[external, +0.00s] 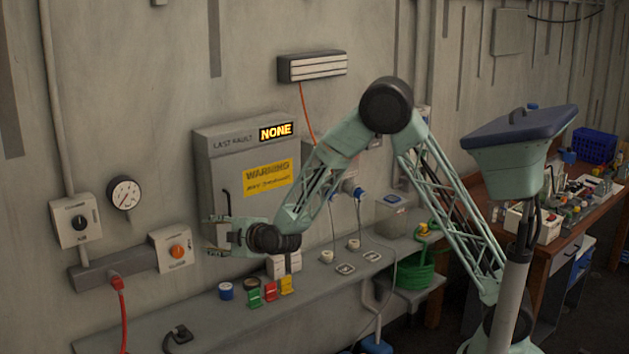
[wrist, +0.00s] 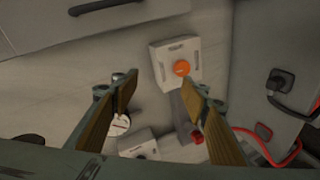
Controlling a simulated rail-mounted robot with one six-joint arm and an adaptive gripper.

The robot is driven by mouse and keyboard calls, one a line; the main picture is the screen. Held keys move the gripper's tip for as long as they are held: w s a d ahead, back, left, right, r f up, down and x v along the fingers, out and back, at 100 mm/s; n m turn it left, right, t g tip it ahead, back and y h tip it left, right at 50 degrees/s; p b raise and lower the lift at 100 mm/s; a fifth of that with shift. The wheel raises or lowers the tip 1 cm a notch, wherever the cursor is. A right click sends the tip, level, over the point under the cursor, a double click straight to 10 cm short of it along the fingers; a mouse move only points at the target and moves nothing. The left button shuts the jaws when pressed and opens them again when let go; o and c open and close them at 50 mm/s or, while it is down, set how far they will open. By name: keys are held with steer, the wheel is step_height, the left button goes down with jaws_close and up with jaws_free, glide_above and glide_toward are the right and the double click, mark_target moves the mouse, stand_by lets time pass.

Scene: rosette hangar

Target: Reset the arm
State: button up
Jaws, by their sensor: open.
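My gripper (external: 217,236) is open and empty in front of the wall, at the lower left corner of the grey cabinet (external: 228,170). In the wrist view its two wood-faced fingers (wrist: 157,100) stand apart with nothing between them. Beyond the fingertips is a white switch box (wrist: 165,52) with an orange round knob (wrist: 182,68). In the external view this box (external: 158,239) and its orange knob (external: 177,251) are left of the gripper, with a gap between.
A dial gauge (external: 123,193) and a second switch box with a black knob (external: 79,223) are on the wall. A red cable (external: 120,300) hangs from a plug. Below, a grey shelf (external: 215,320) holds colored tags (external: 270,291), a blue roll and a black plug (external: 180,335). A cluttered workbench stands right.

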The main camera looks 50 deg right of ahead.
steer(key=s+d+r+m+g+y+b, duration=0.1)
steer(key=s+d+r+m+g, duration=0.35)
steer(key=s, duration=0.75)
steer(key=s+d+r+m+g+y, duration=0.1)
steer(key=s+d+r, duration=0.6)
steer(key=s, duration=0.6)
steer(key=s+d+f+m+g, duration=0.1)
steer(key=s+d, duration=0.4)
steer(key=s, duration=0.8)
steer(key=s+d+f+m+g+h+b, duration=0.1)
steer(key=s+d+m, duration=0.3)
steer(key=s, duration=0.9)
steer(key=s+d+f+m+g+h, duration=0.1)
steer(key=s+d+f+m+g, duration=0.1)
steer(key=s+d, duration=0.5)
steer(key=s+m+g, duration=0.1)
steer(key=s, duration=0.5)
steer(key=shift+s+f, duration=0.35)
steer(key=shift+f, duration=0.05)
steer(key=shift+a, duration=0.1)
